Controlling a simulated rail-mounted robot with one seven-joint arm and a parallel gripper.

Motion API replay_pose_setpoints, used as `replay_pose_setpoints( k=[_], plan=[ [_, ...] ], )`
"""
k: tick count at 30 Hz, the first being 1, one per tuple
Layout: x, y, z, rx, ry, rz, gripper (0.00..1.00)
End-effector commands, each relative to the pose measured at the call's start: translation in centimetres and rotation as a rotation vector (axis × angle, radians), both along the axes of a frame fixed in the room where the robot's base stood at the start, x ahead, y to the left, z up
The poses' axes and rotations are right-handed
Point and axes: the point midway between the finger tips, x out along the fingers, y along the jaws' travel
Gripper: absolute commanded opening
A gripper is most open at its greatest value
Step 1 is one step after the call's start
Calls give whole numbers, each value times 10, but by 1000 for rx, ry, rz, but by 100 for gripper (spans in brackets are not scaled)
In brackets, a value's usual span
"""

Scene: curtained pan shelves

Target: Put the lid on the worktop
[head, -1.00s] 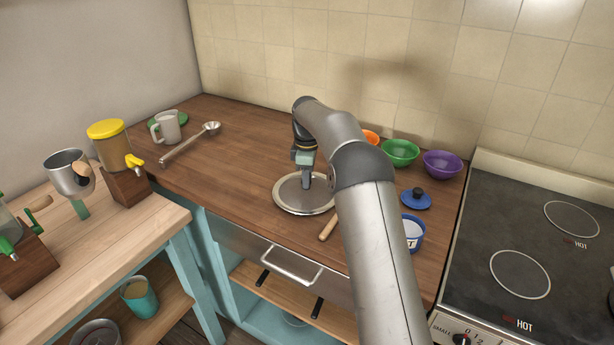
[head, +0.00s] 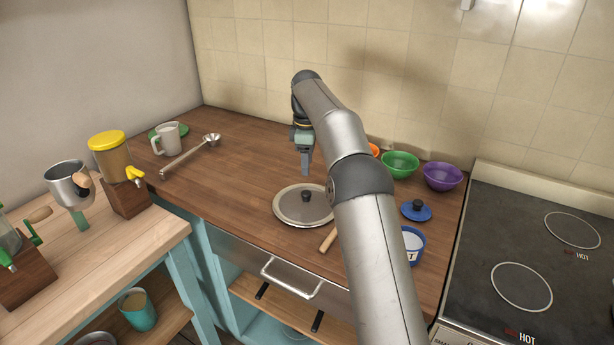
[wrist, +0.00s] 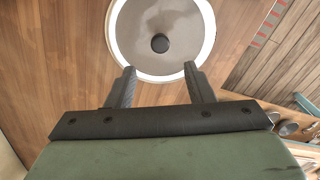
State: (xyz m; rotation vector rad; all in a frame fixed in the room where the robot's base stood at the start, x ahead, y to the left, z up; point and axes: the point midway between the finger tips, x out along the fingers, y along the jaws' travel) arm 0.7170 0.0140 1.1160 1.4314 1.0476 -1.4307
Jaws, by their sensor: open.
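A round glass lid with a pale metal rim and a dark knob (head: 290,212) lies flat on the wooden worktop (head: 235,180). In the wrist view the lid (wrist: 185,30) is at the top, just beyond the fingertips. My gripper (head: 305,172) is above the worktop, over the far side of the lid and apart from it. In the wrist view my gripper (wrist: 160,75) has its two fingers spread with nothing between them. A smaller blue lid with a dark knob (head: 416,211) lies farther right on the worktop.
Green (head: 400,166) and purple (head: 442,177) bowls stand at the back, with an orange one partly hidden by my arm. A blue pot (head: 413,246) and wooden handle (head: 328,240) are near my arm. A ladle (head: 190,158) and mug (head: 168,138) are left; a hob (head: 540,250) is right.

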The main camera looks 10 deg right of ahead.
Motion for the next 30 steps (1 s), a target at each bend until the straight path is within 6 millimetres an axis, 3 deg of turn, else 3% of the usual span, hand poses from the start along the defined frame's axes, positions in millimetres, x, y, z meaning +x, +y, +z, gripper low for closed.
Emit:
replay_pose_setpoints(
  k=[4, 11, 14, 17, 20, 24, 26, 30],
  plan=[
    [0, 0, 19, 0, -1, 0, 48],
    [-2, 0, 27, -1, 0, -5, 48],
    [-12, 2, 36, -4, -4, -44, 48],
    [-37, 4, 51, -11, -12, -137, 48],
    [-79, 5, 66, -17, -25, -277, 48],
    [-154, 2, 70, -18, -43, -496, 48],
    [-190, 0, 66, -14, -49, -592, 48],
    [-281, -6, 45, 0, -62, -823, 48]
  ],
)
